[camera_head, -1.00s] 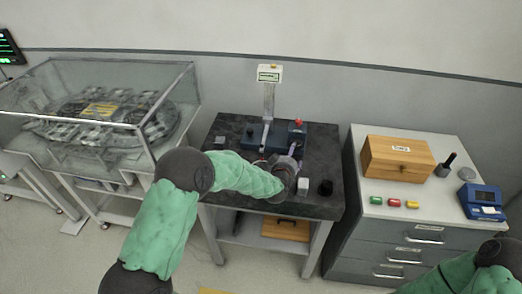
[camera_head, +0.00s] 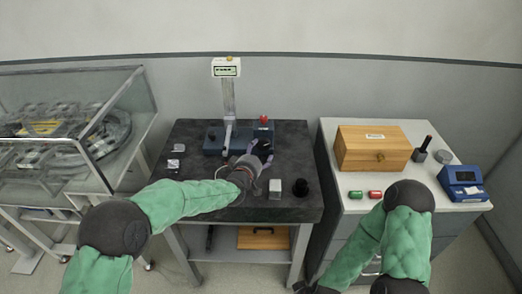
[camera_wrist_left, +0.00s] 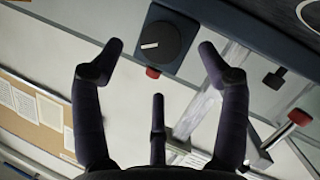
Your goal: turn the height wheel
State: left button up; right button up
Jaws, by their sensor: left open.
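The height wheel is a round black knob with a white mark (camera_wrist_left: 160,42), on the dark blue base of the gauge stand. In the head view the dark wheel (camera_head: 263,146) shows at the base's right front. My left gripper (camera_head: 261,152) is over the black table just in front of it. In the left wrist view its dark fingers (camera_wrist_left: 157,62) are spread open, with the wheel beyond and between the tips, apparently untouched. My right arm comes in at the lower right; a dark part of its gripper (camera_head: 310,288) shows at the bottom edge, its jaws unclear.
The stand's column (camera_head: 229,98) rises behind my left gripper. A light block (camera_head: 275,188) and a black cylinder (camera_head: 301,187) stand at right on the table. A glass case (camera_head: 75,125) is left; a wooden box (camera_head: 372,149) sits on the right cabinet.

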aim_at(264, 147)
pick_arm(q)
jog(key=shift+b+x, duration=0.6)
jog(key=shift+x, duration=2.15)
jog(key=c, duration=0.9)
jog(key=shift+s+f, duration=0.1)
jog(key=shift+c, duration=1)
